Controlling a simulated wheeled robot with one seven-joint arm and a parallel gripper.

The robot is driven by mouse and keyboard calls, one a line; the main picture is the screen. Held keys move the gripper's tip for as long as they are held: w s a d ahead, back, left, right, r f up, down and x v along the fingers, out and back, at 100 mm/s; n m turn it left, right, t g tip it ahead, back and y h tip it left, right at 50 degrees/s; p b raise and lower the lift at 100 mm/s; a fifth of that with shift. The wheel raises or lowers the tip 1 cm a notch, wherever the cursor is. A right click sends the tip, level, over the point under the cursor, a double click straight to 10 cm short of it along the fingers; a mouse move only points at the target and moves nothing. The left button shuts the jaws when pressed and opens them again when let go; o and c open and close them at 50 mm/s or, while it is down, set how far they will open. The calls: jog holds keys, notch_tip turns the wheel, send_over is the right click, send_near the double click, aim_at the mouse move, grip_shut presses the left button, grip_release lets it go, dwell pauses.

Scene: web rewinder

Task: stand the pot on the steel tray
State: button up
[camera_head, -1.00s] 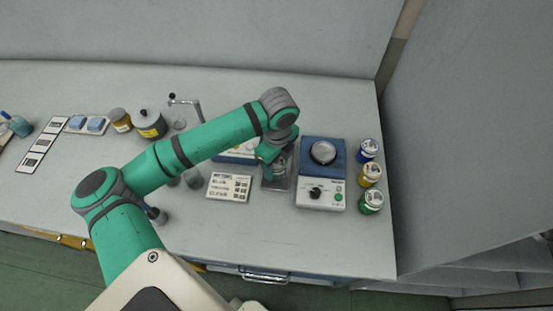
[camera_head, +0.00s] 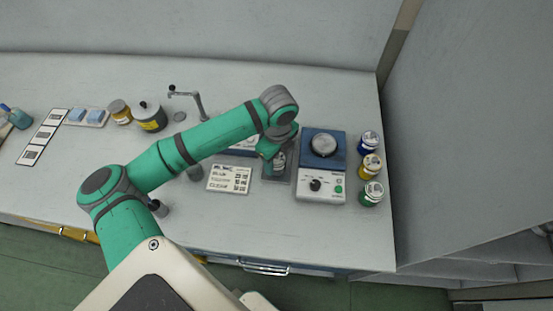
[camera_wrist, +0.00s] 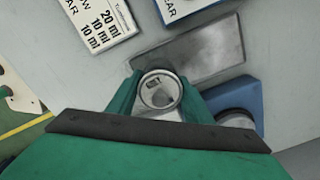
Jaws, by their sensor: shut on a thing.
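A small pot with a round, pale rim (camera_wrist: 160,90) is between the fingers of my gripper (camera_wrist: 161,97) in the wrist view. In the head view the pot (camera_head: 279,161) shows partly beside the fingers of my gripper (camera_head: 272,158), and it looks upright. My gripper is shut on the pot. The steel tray (camera_wrist: 205,50) is a flat grey plate under and beyond the pot in the wrist view. In the head view the tray (camera_head: 284,176) is partly hidden by my gripper. I cannot tell whether the pot's base touches the tray.
A blue and white device with a round plate (camera_head: 322,165) stands close right of the tray. A printed card (camera_head: 229,179) lies to the left. Blue, yellow and green jars (camera_head: 371,166) line the right edge. The front bench is mostly clear.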

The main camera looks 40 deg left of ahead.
jog(key=shift+f, duration=0.3)
jog(key=o, duration=1.4)
jog(key=shift+c, duration=0.2)
jog(key=shift+o, duration=0.6)
jog(key=o, duration=0.5)
jog(key=shift+r, duration=5.5)
jog(key=shift+w, duration=0.1)
